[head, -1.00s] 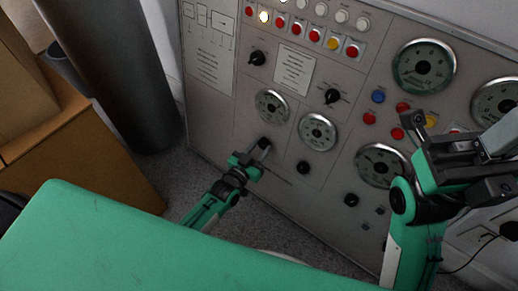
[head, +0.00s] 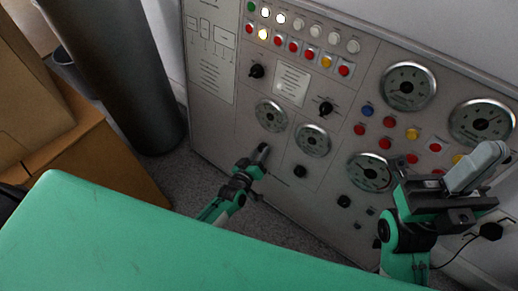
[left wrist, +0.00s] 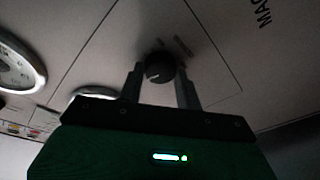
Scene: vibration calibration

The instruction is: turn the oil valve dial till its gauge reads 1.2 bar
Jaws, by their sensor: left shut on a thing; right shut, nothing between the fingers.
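My left gripper (head: 262,152) is at the lower left of the panel, just below a round gauge (head: 271,115). In the left wrist view, its two fingers (left wrist: 160,80) stand either side of a black dial (left wrist: 158,68) with a pale pointer mark, shut on it. In the head view the gripper hides most of this dial. The gauge's reading is too small to tell, and no label naming the oil valve can be read. My right gripper (head: 485,162) is shut and empty, in front of the panel's right side.
More gauges (head: 313,140) and black knobs (head: 300,171) fill the grey panel. Lamps and buttons (head: 325,62) run along its upper part. A dark cylinder (head: 125,80) and cardboard boxes (head: 85,150) stand at left. A cable (head: 462,262) hangs at lower right.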

